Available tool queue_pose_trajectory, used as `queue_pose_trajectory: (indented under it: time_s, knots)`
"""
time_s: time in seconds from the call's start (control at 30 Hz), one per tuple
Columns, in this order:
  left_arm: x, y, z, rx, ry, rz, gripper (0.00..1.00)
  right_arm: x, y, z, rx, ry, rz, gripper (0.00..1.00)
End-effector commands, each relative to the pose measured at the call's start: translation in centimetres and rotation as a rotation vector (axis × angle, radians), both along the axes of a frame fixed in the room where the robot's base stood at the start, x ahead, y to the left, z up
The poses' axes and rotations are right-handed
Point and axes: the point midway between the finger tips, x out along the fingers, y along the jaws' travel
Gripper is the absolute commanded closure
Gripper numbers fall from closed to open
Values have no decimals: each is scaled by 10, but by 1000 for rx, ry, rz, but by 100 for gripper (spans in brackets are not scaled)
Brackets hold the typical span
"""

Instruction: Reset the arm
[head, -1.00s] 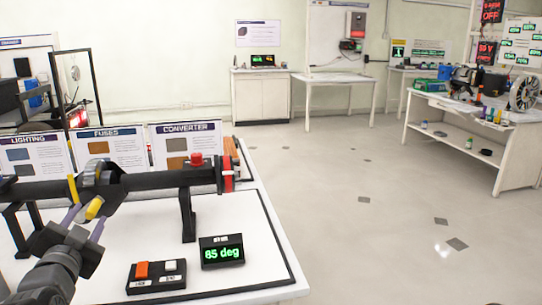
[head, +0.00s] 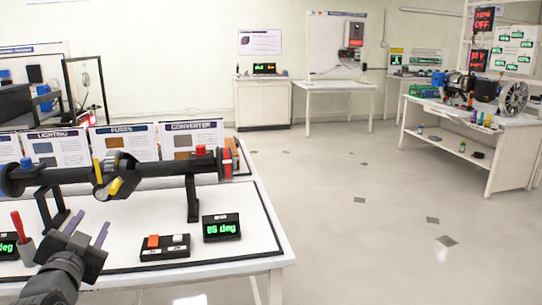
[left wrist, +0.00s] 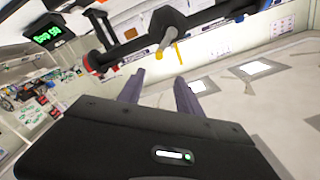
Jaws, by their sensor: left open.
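My left gripper (head: 93,219) is open and empty, its two purple fingers pointing up and away over the white bench top (head: 130,225). In the left wrist view the open fingers (left wrist: 158,77) also have nothing between them. A dark horizontal shaft (head: 160,181) on black stands lies beyond the fingertips. A collar (head: 117,162) on the shaft carries a yellow lever (head: 115,187), which also shows in the left wrist view (left wrist: 179,53). A gap separates the fingertips from the lever in the head view. My right gripper is not in view.
A green-digit angle display (head: 221,228) and a box with orange and white switches (head: 165,247) stand at the bench's front right. A red-handled tool (head: 19,228) is at the left. Sign panels (head: 191,140) line the back. Open floor (head: 350,215) lies to the right.

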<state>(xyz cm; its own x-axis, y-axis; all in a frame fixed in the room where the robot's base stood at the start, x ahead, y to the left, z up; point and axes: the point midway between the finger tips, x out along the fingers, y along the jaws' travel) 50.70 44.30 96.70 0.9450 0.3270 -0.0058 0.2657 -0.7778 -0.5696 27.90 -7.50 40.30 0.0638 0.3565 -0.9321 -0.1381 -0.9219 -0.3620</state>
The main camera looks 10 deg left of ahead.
Motion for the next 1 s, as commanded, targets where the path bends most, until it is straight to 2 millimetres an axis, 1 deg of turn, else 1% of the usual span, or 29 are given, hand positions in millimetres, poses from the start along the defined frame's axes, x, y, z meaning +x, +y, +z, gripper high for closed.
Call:
queue_pose_trajectory:
  time_s: [0.13, 0.17, 0.27, 0.37, 0.47, 0.57, 0.67, 0.7, 0.77, 0.8, 0.87, 0.9, 0.97, 1.0]
  knots:
    - [0, -2, -9, -124, -16, 1, 59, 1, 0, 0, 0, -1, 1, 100]
    - [1, -4, -14, -156, -15, 0, 59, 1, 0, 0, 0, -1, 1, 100]
    - [8, -11, -39, -261, 9, -8, 59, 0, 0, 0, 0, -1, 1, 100]
    - [16, -22, -68, -355, 46, -16, 59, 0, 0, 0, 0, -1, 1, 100]
    - [24, -37, -103, -452, 96, -24, 59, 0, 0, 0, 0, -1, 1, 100]
    - [31, -56, -145, -554, 164, -32, 59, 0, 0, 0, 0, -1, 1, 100]
    - [34, -85, -199, -675, 258, -34, 59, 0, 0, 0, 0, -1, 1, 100]
    - [33, -100, -225, -727, 306, -34, 59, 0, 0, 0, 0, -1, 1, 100]
    - [29, -125, -268, -808, 391, -28, 59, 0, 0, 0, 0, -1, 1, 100]
    - [23, -142, -296, -860, 449, -21, 59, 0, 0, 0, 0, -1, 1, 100]
    - [10, -169, -336, -932, 539, -8, 59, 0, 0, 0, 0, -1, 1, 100]
    - [-1, -187, -362, -973, 602, 1, 59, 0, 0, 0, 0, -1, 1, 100]
    - [-20, -214, -399, -1029, 698, 18, 59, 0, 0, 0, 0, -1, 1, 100]
    - [-36, -233, -422, -1060, 763, 29, 59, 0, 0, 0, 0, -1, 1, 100]
